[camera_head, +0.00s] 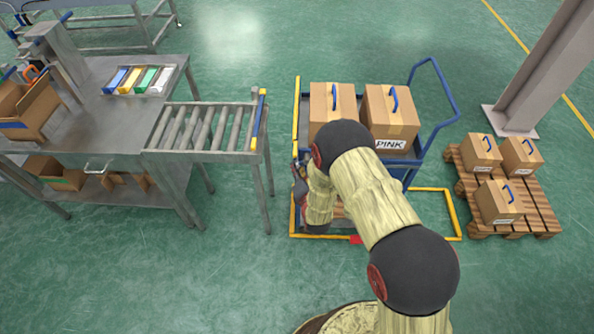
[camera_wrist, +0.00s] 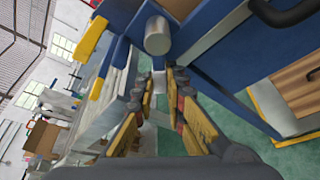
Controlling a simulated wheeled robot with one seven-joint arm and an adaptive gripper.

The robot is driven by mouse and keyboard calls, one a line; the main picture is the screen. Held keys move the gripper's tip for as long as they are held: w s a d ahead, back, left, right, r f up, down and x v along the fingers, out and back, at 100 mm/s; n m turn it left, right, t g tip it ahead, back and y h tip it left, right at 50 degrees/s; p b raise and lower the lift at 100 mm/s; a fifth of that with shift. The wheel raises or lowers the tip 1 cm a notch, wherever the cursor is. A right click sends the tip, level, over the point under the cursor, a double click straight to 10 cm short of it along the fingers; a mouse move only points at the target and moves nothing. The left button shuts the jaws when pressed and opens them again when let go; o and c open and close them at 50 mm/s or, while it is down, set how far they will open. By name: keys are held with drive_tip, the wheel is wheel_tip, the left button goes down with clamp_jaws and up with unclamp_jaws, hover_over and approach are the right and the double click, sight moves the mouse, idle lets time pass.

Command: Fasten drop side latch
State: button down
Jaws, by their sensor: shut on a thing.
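The blue cart (camera_head: 425,162) stands right of the roller table, with two cartons on it. Its blue side panel (camera_wrist: 205,60) fills the upper right of the wrist view. A silver cylindrical latch knob (camera_wrist: 158,36) sticks out beside the blue frame. My gripper (camera_wrist: 159,78) reaches in from below. Its yellow and dark fingers are shut on a small grey piece just under the knob, which looks like part of the latch. In the head view my gripper (camera_head: 299,182) is at the cart's left side. My arm hides much of the cart's front and the latch.
A roller table (camera_head: 203,130) joins a metal workbench (camera_head: 110,105) on the left. A pallet (camera_head: 535,215) with small cartons lies to the right, near a grey column (camera_head: 535,75). Yellow lines (camera_head: 450,213) frame the cart. The front left floor is clear.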

drive_tip(key=shift+a+r+m+t+y+b, duration=0.2)
drive_tip(key=shift+r+m+t+y+b, duration=0.3)
drive_tip(key=shift+m+b, duration=0.75)
drive_tip(key=shift+a+r+m+t+y+b, duration=0.2)
drive_tip(key=shift+r+m+t+y+b, duration=0.3)
drive_tip(key=shift+m+b, duration=0.8)
drive_tip(key=shift+a+r+m+t+y+b, duration=0.25)
drive_tip(key=shift+r+m+b, duration=0.55)
drive_tip(key=shift+b, duration=0.7)
drive_tip(key=shift+f+m, duration=0.1)
drive_tip(key=shift+m, duration=0.15)
drive_tip(key=c, duration=1.9)
unclamp_jaws()
drive_tip(key=shift+o, duration=0.4)
drive_tip(key=v, duration=1.2)
